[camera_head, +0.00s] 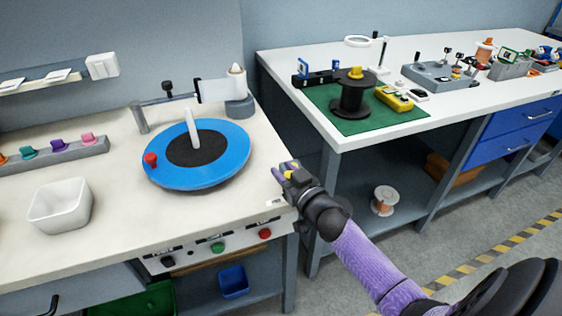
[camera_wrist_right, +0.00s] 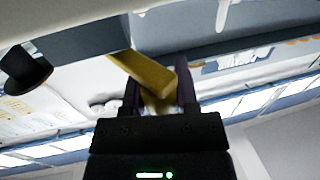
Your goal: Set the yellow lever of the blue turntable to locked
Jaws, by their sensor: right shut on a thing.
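The blue turntable (camera_head: 225,165) with a black centre lies on the left bench. A white upright peg (camera_head: 192,128) stands at its middle and a red knob (camera_head: 151,159) sits near its left rim. My right gripper (camera_head: 285,172) is at the bench's right front corner, right of the turntable. In the right wrist view the gripper (camera_wrist_right: 159,82) is shut on the yellow lever (camera_wrist_right: 140,72), a flat bar slanting up left from between the fingers. In the head view the gripper mostly hides the lever. My left gripper is out of view.
A white bin (camera_head: 60,207) stands left of the turntable. A grey arm (camera_head: 165,100) and a cone post (camera_head: 237,85) are behind it. Buttons (camera_head: 217,247) line the bench front. A second bench (camera_head: 350,143) holds a black spool on a green mat.

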